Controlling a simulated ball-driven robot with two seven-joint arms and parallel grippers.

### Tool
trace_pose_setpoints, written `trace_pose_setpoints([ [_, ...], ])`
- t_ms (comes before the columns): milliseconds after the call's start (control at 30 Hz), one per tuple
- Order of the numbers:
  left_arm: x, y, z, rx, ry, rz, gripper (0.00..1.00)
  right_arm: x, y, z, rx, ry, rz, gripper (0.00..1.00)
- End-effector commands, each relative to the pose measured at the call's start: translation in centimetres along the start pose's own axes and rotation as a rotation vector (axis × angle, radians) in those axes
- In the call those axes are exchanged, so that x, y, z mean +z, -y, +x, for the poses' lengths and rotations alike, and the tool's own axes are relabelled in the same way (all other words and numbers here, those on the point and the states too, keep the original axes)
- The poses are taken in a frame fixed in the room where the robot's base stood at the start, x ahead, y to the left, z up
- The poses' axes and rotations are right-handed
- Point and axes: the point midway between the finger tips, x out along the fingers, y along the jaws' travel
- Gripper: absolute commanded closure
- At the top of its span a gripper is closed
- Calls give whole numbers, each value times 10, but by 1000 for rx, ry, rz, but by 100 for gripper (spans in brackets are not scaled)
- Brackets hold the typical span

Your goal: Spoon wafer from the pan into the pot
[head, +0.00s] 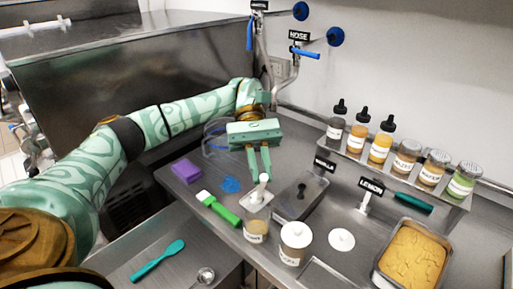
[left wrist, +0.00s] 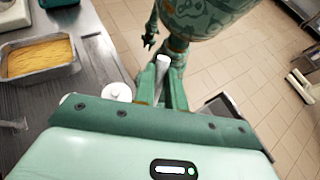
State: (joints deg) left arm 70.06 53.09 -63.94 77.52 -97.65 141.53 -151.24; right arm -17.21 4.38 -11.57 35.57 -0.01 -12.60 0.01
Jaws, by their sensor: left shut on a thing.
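A metal pan (head: 446,261) with a golden, cracked filling (head: 410,252) stands at the right of the counter; in the left wrist view the pan (left wrist: 38,80) is at upper left. My left gripper (head: 262,178) is shut on a white upright handle (head: 263,188), seen between the fingers in the left wrist view (left wrist: 162,68). The handle rises above a clear labelled jar (head: 255,232); its lower end cannot be made out. A white labelled pot (head: 293,256) stands to the jar's right. A dark claw, seemingly my right gripper (left wrist: 150,40), shows far below in the left wrist view.
A dark-lidded tray (head: 300,200) and a LEMON sign (head: 371,186) stand behind. Bottles and shakers (head: 380,149) line the rear shelf. A teal spatula (head: 158,260) lies lower left.

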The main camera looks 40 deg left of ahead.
Motion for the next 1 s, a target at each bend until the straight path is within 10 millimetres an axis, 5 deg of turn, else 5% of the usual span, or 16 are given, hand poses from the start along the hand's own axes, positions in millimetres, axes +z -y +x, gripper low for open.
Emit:
trace_pose_setpoints([
  [467, 9, 2, 43, -3, -292, 9, 100, -14, -10, -74, 16, -23, 1, 64],
  [767, -5, 2, 88, -4, -577, 15, 100, -17, -11, -91, 17, -27, 0, 64],
  [1000, -28, 2, 117, -3, -809, 19, 100, -16, -10, -80, 15, -25, 0, 64],
])
